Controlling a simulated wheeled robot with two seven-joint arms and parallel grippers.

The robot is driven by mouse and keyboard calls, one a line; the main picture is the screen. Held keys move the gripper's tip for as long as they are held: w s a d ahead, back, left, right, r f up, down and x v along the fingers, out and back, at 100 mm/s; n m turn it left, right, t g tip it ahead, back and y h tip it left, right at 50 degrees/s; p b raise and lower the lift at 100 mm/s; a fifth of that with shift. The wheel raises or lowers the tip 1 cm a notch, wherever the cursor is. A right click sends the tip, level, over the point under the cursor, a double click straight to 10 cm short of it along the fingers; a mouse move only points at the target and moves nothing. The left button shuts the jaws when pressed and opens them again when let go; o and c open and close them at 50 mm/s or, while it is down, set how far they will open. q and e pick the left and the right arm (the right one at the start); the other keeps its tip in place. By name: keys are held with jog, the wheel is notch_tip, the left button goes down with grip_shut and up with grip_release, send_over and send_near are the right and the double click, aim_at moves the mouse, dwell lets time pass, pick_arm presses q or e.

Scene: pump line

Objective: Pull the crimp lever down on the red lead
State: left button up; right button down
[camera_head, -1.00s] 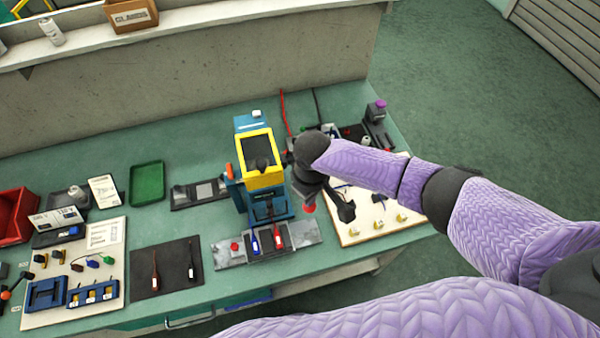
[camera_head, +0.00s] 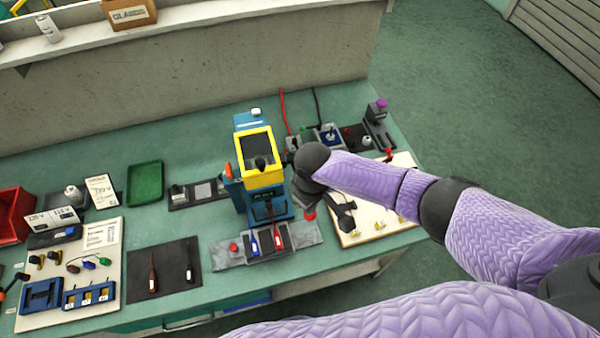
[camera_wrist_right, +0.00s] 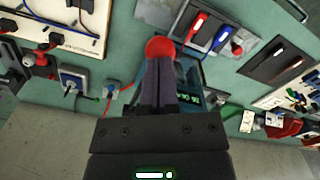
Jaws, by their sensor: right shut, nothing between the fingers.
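The yellow and blue crimp press (camera_head: 262,178) stands in the middle of the bench. The red lead (camera_head: 279,240) and the blue lead (camera_head: 252,245) lie side by side in its front holder; both also show in the right wrist view, the red one (camera_wrist_right: 196,27) at the top. The lever's red knob (camera_head: 310,214) is at the press's right side. My right gripper (camera_head: 309,195) is right above it, shut and empty. In the right wrist view the knob (camera_wrist_right: 159,48) is at the fingertips (camera_wrist_right: 159,62); contact cannot be told. My left gripper is not in view.
A white board (camera_head: 372,218) with small parts lies right of the press. A dark mat (camera_head: 165,284) with tools and a green tray (camera_head: 145,183) are to the left. Red and black cables run behind the press. The bench between tray and mat is clear.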

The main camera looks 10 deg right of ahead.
jog(key=shift+f, duration=0.4)
jog(key=shift+s+f+b, duration=0.1)
jog(key=shift+f+b, duration=0.7)
jog(key=shift+f, duration=0.2)
jog(key=shift+f+b, duration=0.7)
jog(key=shift+f, duration=0.15)
notch_tip(320, 180, up, 14)
jog(key=w+p, duration=0.2)
jog(key=p, duration=1)
jog(key=shift+w+f, duration=0.2)
jog(key=shift+f, duration=0.05)
